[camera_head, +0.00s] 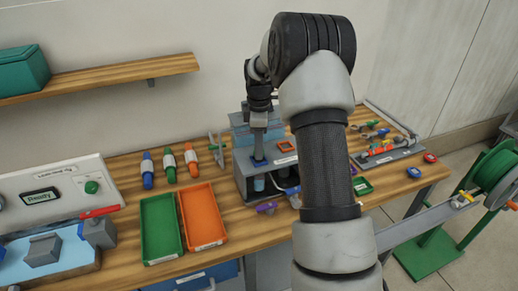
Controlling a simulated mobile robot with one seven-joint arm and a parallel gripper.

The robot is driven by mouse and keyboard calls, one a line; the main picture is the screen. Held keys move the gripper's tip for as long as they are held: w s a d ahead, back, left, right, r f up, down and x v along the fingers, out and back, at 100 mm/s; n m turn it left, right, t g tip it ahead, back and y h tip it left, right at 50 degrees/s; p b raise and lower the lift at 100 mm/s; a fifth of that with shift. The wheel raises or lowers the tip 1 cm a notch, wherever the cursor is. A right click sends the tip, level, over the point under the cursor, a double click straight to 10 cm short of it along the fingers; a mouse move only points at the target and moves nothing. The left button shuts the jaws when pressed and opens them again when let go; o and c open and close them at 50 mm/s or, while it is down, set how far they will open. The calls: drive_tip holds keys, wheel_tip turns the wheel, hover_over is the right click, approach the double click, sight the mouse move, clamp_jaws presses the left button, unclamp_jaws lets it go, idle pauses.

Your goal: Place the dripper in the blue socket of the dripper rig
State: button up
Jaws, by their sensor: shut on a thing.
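A grey stand that looks like the dripper rig (243,168) is on the wooden bench near the middle of the head view. An orange-rimmed square (285,146) is on its top, at the right. A blue patch that looks like the blue socket (258,162) shows on its top at the left, directly under my gripper (258,155). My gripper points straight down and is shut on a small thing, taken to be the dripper. The dripper itself is hidden or too small to make out, so I cannot tell whether it touches the socket.
A green tray (161,230) and an orange tray (203,217) lie left of the rig. Blue (147,171), green (170,166) and orange (191,160) fittings stand behind them. Small purple pieces (267,207) lie in front of the rig. A green reel (490,185) stands at the right.

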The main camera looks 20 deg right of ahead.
drive_tip(key=shift+f, duration=0.5)
drive_tip(key=shift+f, duration=0.1)
drive_tip(key=o, duration=1)
